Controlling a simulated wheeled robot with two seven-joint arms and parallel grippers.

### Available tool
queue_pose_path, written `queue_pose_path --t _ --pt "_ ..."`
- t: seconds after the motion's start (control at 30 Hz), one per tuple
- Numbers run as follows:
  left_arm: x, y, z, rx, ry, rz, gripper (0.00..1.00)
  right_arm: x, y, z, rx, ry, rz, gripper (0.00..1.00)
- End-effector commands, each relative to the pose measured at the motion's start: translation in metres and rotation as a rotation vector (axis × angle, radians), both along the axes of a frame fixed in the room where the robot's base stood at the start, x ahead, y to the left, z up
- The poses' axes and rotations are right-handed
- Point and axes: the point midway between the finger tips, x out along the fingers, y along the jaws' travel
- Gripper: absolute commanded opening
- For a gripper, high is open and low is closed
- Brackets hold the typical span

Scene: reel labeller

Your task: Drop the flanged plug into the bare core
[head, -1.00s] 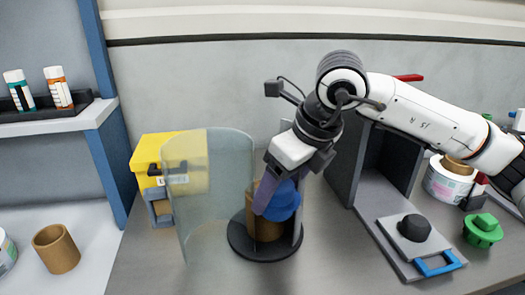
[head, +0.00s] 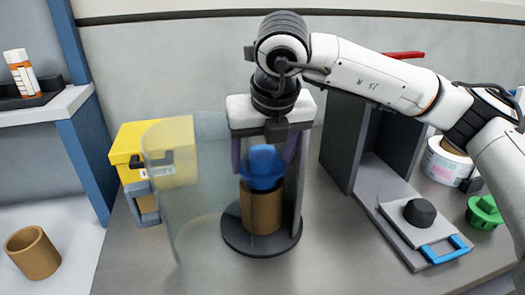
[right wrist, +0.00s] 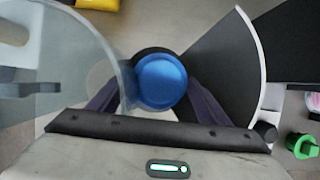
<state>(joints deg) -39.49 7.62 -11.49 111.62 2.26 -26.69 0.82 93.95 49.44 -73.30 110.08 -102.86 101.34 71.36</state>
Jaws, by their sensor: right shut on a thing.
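The blue plug (head: 262,168) is between the purple fingers of my right gripper (head: 264,160), which is shut on it. It sits upright at the top of a brown bare core (head: 262,212); I cannot tell whether its lower end is inside. The core stands on a dark round base (head: 240,238). In the right wrist view the plug (right wrist: 161,81) shows as a round blue top between the fingers and hides the core's mouth. My left gripper is not in view.
A clear curved guard (head: 195,205) stands left of the base, with a yellow box (head: 128,148) behind it. A dark upright housing (head: 345,150) is at the right. Another brown core (head: 32,253) stands at the far left, and a green knobbed piece (head: 484,212) at the right.

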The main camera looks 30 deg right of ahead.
Motion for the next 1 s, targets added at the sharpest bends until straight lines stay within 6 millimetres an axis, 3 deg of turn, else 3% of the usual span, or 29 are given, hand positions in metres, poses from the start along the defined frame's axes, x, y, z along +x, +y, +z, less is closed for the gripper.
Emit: queue_pose_path --t 0.23,1.0 --pt "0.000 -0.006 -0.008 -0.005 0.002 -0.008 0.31 0.000 0.000 -0.020 0.001 0.000 -0.001 0.47" --pt "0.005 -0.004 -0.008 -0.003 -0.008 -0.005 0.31 0.001 0.000 -0.021 0.002 -0.002 0.001 0.47"
